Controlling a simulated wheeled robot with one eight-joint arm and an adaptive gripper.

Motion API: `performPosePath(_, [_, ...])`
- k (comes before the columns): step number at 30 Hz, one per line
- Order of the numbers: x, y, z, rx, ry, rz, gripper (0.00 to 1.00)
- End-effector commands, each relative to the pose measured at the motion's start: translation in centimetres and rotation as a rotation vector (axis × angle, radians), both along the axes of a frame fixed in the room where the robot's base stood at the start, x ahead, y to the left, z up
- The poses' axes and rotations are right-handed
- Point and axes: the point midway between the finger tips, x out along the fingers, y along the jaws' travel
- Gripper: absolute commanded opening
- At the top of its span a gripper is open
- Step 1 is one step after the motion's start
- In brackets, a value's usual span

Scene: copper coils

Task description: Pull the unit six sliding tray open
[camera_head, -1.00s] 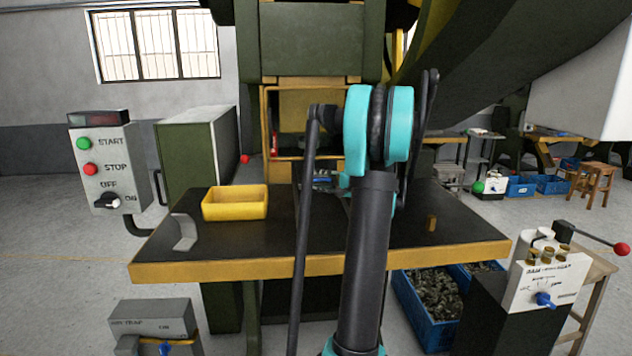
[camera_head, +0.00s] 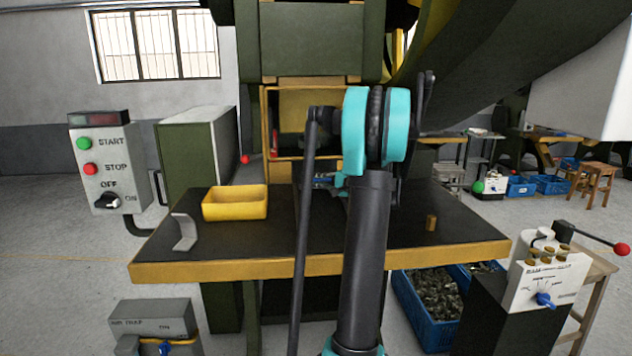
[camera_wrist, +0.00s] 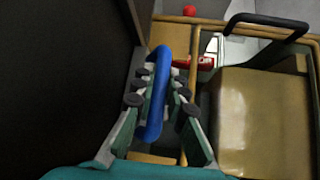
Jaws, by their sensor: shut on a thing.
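In the wrist view my gripper (camera_wrist: 165,76) is shut on an upright blue loop handle (camera_wrist: 154,120), with a finger on each side of it. What the handle is fixed to is hidden, so I cannot tell the tray's outline or how far out it stands. In the head view a small blue part (camera_head: 322,182) shows at the back of the dark worktable (camera_head: 270,232), below the yellow-framed opening of the press. My arm covers most of that spot, and the gripper itself is hidden there.
A yellow bin (camera_head: 235,206) and a grey bent bracket (camera_head: 184,233) are on the table's left. A small brass piece (camera_head: 431,223) is on its right. A control box (camera_head: 105,165) stands at left, a lever box (camera_head: 545,280) at right. The table's front middle is clear apart from my arm.

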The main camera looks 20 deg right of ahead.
Motion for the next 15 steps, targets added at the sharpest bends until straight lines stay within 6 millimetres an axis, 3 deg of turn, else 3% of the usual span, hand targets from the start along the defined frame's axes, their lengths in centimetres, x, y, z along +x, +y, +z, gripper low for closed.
performPosePath(8, [-0.2, 0.1, -0.1, -0.001, 0.0, 0.0, 0.0])
performPosePath(15, [-2.7, 0.8, -0.1, -0.002, 0.001, 0.0, 0.0])
